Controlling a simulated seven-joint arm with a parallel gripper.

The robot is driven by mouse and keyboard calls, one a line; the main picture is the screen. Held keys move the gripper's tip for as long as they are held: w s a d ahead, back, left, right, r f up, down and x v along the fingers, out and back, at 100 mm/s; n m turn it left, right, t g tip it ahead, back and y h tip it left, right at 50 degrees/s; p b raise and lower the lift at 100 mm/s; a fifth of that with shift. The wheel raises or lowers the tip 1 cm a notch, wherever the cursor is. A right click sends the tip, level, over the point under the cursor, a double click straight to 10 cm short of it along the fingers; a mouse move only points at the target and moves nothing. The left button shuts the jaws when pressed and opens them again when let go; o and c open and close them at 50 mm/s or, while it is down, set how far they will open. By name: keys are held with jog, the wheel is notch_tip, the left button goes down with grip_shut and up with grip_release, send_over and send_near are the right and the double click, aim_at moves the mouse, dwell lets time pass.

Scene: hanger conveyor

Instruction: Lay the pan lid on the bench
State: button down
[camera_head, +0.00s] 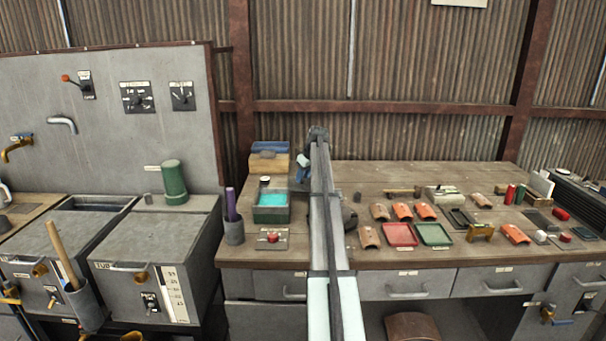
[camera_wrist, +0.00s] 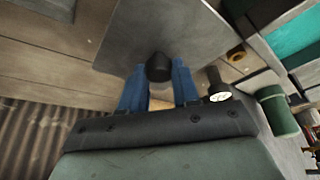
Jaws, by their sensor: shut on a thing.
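The pan lid (camera_wrist: 165,30) shows in the wrist view as a flat grey plate with a black knob (camera_wrist: 158,67). My gripper (camera_wrist: 158,82) has its blue fingers shut on either side of the knob. The wooden bench (camera_wrist: 60,50) lies beyond the lid in that view; the gap between them cannot be told. In the head view my arm reaches over the bench (camera_head: 370,173), with a blue part of my gripper (camera_head: 303,161) near the bench's back left. The lid is mostly hidden or unclear there.
A green box with a teal top (camera_head: 271,205), a red-button panel (camera_head: 272,239) and a dark cup (camera_head: 233,231) stand at the bench's left. Red and green trays (camera_head: 433,234) and several tiles (camera_head: 403,211) lie right of my arm. The back middle is mostly bare.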

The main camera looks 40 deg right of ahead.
aim_at(303, 184)
jog(key=shift+f, duration=2.2)
jog(key=c, duration=0.8)
grip_release()
jog(key=shift+o, duration=0.2)
jog(key=v, duration=1.4)
jog(key=shift+w, duration=0.1)
